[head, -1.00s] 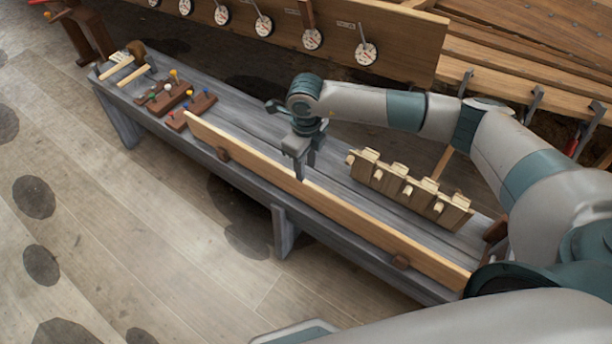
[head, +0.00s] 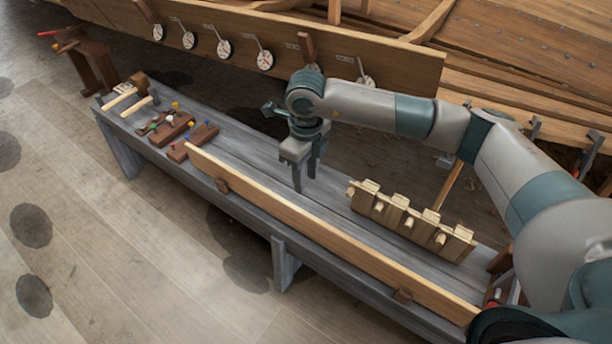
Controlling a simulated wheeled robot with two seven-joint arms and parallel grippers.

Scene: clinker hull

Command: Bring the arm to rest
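My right arm reaches in from the right over the grey bench (head: 350,222). My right gripper (head: 305,182) points down above the bench top, behind the long upright plank (head: 300,222). Its two fingers stand apart with a gap and nothing shows between them. I cannot tell exactly how high the fingertips are over the bench. My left gripper is not in view.
A pale wooden rack with pegs (head: 410,220) stands on the bench right of my gripper. Brown blocks with coloured pegs (head: 190,142) and a mallet (head: 138,82) lie at the far left. The hull board with dials (head: 290,45) runs behind.

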